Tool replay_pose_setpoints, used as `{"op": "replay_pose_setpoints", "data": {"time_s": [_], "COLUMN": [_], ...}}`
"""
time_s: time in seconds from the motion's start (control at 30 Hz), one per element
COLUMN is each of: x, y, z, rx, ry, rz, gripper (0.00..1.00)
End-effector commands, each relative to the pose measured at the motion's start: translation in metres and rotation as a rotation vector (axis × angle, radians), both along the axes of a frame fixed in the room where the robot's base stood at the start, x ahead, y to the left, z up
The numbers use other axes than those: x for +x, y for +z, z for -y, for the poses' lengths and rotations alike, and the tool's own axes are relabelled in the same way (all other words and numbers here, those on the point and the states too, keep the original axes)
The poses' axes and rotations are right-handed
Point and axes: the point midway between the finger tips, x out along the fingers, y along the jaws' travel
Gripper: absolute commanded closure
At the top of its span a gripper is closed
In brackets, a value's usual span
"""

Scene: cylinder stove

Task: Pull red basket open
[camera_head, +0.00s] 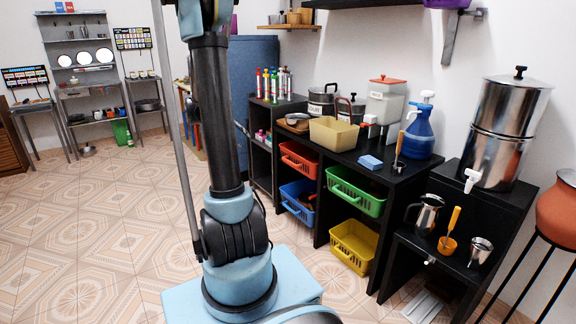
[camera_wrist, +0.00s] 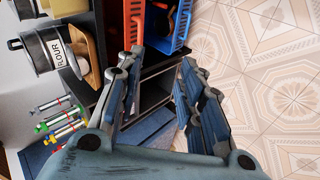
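The red basket (camera_head: 299,160) is an orange-red slotted plastic basket in the upper left opening of the black shelf unit, above a blue basket. In the wrist view, which is turned sideways, the red basket (camera_wrist: 133,28) shows at the top, cut off by the frame edge. My gripper (camera_wrist: 162,57) is open, with its two fingers apart and nothing seen between them. The left finger's tip appears just below the red basket's lower end in that picture; I cannot tell whether they touch. My gripper cannot be made out in the head view.
The blue basket (camera_head: 298,196) is below the red one; the green basket (camera_head: 356,192) and yellow basket (camera_head: 354,246) are to the right. The black shelf unit (camera_head: 318,226) carries pots and a tan bin (camera_head: 333,134) on top. Tiled floor in front is clear.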

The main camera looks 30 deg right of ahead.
Motion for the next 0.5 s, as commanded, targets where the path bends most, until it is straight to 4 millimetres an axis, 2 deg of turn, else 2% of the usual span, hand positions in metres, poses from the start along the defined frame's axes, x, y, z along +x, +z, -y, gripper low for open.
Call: {"op": "replay_pose_setpoints", "data": {"time_s": [0.03, 0.2, 0.5], "x": [0.013, 0.049, 0.103], "y": [-0.006, -0.026, -0.072], "z": [0.009, 0.038, 0.087], "rx": [-0.021, -0.102, -0.242], "ry": [-0.003, -0.011, -0.025], "rz": [-0.002, -0.011, -0.031], "gripper": [0.65, 0.65, 0.65]}}
